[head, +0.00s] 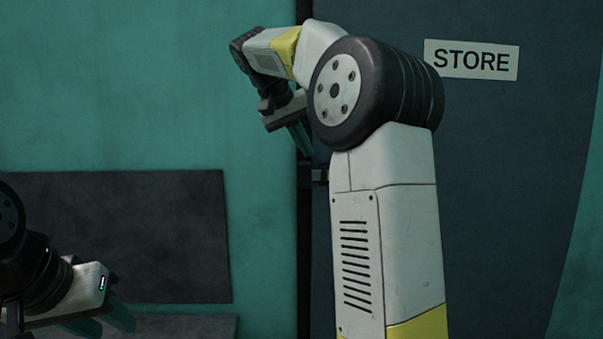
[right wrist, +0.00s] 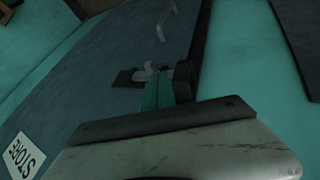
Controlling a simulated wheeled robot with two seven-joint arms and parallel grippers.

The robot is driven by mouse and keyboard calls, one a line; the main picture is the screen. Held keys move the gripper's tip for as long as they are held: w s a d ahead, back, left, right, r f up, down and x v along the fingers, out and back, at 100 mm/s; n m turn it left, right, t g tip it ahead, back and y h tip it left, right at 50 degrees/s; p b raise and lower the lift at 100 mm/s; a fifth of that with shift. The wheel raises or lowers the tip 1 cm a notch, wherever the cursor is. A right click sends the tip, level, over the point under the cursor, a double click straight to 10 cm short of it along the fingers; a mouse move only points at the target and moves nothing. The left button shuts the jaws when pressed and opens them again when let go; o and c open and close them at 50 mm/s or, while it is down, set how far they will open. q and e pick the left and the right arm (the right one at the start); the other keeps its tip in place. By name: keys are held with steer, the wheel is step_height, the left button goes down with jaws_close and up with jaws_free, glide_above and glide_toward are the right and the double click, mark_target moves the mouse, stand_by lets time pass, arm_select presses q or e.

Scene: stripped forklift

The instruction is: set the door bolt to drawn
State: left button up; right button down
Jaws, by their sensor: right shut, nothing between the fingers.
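The door bolt (right wrist: 148,74) shows in the right wrist view as a dark plate with a pale metal part on the dark blue door, beside the door's edge. Whether its bar is in the dark block at the edge I cannot tell. In the head view only a dark fitting (head: 319,174) at the door's edge shows; my right arm hides the rest. My right gripper (head: 303,138) is shut and empty, its teal fingers pointing down just above that fitting. In the wrist view its fingertips (right wrist: 159,90) overlap the bolt; contact is unclear. My left gripper (head: 102,322) is open at the lower left, far from the door.
The door (head: 510,180) bears a STORE sign (head: 471,60) and a pale handle (right wrist: 168,20). A dark panel (head: 150,240) is on the teal wall left of the door. The space before that wall, between my two grippers, looks clear.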

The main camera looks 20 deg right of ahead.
mark_target(321, 172)
steer(key=shift+w+r, duration=0.35)
steer(key=shift+r, duration=0.05)
steer(key=shift+f, duration=0.1)
steer(key=x, duration=1)
steer(key=shift+d, duration=0.15)
steer(key=shift+s, duration=0.1)
steer(key=shift+s+d, duration=0.25)
steer(key=shift+d, duration=0.65)
steer(key=shift+s+d, duration=0.2)
steer(key=shift+d, duration=0.7)
steer(key=shift+s+d, duration=0.25)
steer(key=shift+d, duration=0.65)
steer(key=v, duration=0.8)
steer(key=shift+a, duration=0.15)
